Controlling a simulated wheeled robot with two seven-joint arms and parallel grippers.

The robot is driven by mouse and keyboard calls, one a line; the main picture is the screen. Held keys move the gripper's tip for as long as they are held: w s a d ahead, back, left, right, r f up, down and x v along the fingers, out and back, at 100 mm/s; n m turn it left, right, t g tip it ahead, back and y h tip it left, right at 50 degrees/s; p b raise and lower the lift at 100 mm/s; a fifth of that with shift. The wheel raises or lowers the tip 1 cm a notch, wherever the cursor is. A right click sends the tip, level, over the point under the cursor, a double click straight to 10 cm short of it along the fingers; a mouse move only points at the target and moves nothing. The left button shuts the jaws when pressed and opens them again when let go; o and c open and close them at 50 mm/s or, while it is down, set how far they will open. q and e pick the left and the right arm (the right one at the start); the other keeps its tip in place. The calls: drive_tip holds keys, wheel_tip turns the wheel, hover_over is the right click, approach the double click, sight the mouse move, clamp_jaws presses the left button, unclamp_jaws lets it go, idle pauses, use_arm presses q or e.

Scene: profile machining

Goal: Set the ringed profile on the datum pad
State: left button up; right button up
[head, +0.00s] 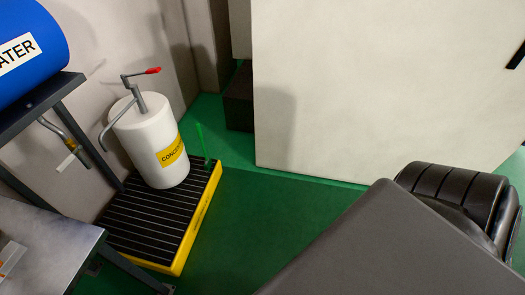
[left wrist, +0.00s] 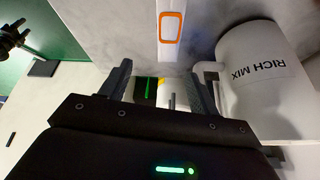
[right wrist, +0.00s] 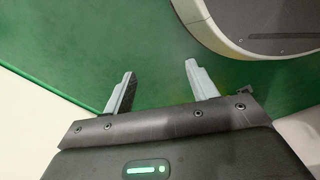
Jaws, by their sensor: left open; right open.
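No profile or datum pad can be made out for certain. In the left wrist view an orange rounded rectangular outline (left wrist: 171,27) lies on a pale strip at the top; I cannot tell if this is the ringed profile. My left gripper (left wrist: 160,72) is open, its fingers spread below that outline, with nothing visibly held. My right gripper (right wrist: 160,66) is open and empty over green floor. Neither gripper shows in the head view.
A white concentrate drum (head: 150,145) with a pump stands on a yellow-edged black pallet (head: 190,232). A blue barrel (head: 35,45) sits on a rack. A metal table (head: 45,250) is at lower left. A white "RICH MIX" container (left wrist: 258,75) is right of my left gripper. Green floor (head: 265,225) is open.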

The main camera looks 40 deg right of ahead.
use_arm(q)
drive_tip(key=s+a+n+y+b, duration=0.1)
drive_tip(key=s+a+n+b, duration=0.3)
drive_tip(key=a, duration=0.5)
drive_tip(key=shift+m, duration=0.7)
drive_tip(key=shift+s+d+b+x, duration=0.1)
drive_tip(key=shift+s+b+x, duration=0.15)
drive_tip(key=shift+x, duration=0.6)
drive_tip(key=shift+s+d+b+x, duration=0.15)
drive_tip(key=shift+b+x, duration=0.1)
drive_tip(key=shift+x, duration=0.6)
drive_tip(key=shift+s+b+x, duration=0.15)
drive_tip(key=shift+b+x, duration=0.1)
drive_tip(key=shift+x, duration=0.6)
drive_tip(key=shift+d+f, duration=0.1)
drive_tip(key=shift+f, duration=0.4)
drive_tip(key=x, duration=0.3)
drive_tip(key=shift+s+f, duration=0.2)
drive_tip(key=shift+f, duration=0.15)
drive_tip(key=shift+w+d+f, duration=0.1)
drive_tip(key=shift+f, duration=0.25)
use_arm(e)
drive_tip(key=w+a+t, duration=0.1)
drive_tip(key=w+a, duration=0.3)
drive_tip(key=w, duration=0.5)
drive_tip(key=shift+w+n+t+y, duration=0.15)
drive_tip(key=shift+n+t+y, duration=0.15)
drive_tip(key=shift+t, duration=0.1)
drive_tip(key=shift+f, duration=0.1)
